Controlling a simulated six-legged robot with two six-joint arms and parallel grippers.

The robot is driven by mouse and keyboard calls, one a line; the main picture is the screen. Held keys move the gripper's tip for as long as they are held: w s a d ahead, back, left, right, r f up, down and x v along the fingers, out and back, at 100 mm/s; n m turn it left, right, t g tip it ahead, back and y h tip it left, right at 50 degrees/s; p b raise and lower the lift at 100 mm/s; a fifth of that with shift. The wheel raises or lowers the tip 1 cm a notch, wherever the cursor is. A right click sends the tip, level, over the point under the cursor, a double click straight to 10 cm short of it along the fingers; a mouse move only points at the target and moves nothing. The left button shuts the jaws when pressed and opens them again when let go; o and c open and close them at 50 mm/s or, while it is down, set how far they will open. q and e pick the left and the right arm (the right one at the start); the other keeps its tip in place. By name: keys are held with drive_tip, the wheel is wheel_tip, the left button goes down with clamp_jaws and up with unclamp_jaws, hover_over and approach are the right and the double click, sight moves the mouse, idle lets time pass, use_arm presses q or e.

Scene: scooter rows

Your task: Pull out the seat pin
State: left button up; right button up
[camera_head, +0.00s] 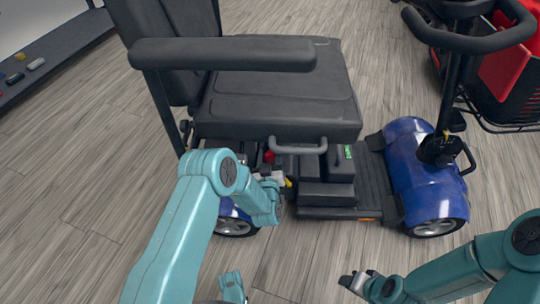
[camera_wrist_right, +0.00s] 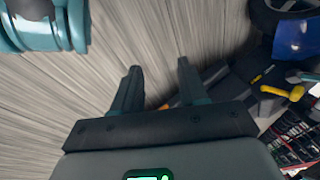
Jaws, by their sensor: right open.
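A blue scooter (camera_head: 425,180) with a black seat (camera_head: 280,90) stands in the head view. A red knob (camera_head: 268,157) shows under the seat's near edge, and a small yellow part (camera_head: 288,182) shows just below it. I cannot tell which is the seat pin. My left gripper (camera_head: 274,178) is under the seat edge, close to these parts; its fingers are too small and covered to read. My right gripper (camera_head: 352,281) is low in front of the scooter. In the right wrist view it is open and empty (camera_wrist_right: 157,70), with a yellow handle (camera_wrist_right: 283,92) off to the right.
A black armrest (camera_head: 222,54) and a grey looped handle (camera_head: 298,147) are near the seat. A red scooter with a black basket (camera_head: 515,110) stands at the upper right. A dark shelf (camera_head: 55,55) is at the upper left. Wood floor (camera_head: 90,185) is clear at the left.

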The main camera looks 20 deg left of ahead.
use_arm(q)
clamp_jaws()
drive_tip(key=shift+p+v, duration=0.75)
drive_tip(key=shift+v, duration=1)
use_arm(e)
drive_tip(key=shift+s+r, duration=0.6)
drive_tip(key=shift+r, duration=0.05)
